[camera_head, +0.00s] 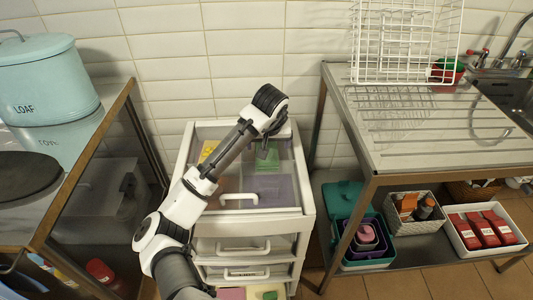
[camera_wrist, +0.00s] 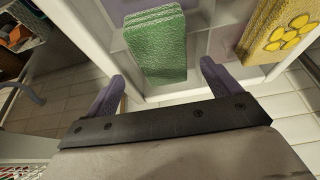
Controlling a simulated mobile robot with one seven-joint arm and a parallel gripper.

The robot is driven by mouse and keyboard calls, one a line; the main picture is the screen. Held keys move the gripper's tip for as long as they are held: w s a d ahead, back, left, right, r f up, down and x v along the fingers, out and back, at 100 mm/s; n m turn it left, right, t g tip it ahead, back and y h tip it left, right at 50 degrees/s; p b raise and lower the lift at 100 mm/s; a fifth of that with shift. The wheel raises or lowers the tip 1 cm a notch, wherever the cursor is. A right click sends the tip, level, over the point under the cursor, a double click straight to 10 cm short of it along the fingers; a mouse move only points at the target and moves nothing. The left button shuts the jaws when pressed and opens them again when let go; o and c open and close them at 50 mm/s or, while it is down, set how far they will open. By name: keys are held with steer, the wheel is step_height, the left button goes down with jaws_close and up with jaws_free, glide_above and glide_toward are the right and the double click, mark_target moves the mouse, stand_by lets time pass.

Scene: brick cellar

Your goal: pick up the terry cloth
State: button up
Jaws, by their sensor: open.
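A green, rough-textured folded cloth, which looks like the terry cloth (camera_wrist: 157,45), stands in a white drawer in the wrist view. In the head view the green cloth (camera_head: 265,162) is near the back of the top drawer, partly hidden by my arm. My gripper (camera_wrist: 162,84) is open and empty. Its two fingers are spread, with the cloth's lower edge lying ahead of and between the tips in the wrist view. I cannot tell the exact gap. In the head view my gripper (camera_head: 266,148) hangs over the drawer.
The white drawer unit (camera_head: 250,222) stands between a left counter with a blue bread tin (camera_head: 45,75) and a steel sink table (camera_head: 400,140).

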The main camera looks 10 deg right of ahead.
steer(key=shift+a+p+x, duration=0.2)
steer(key=shift+p+x, duration=0.25)
steer(key=shift+x, duration=2.15)
steer(key=shift+w, duration=0.2)
steer(key=c, duration=1)
steer(key=shift+o, duration=0.2)
steer(key=shift+r, duration=0.15)
step_height(320, 180, up, 20)
steer(key=b, duration=0.1)
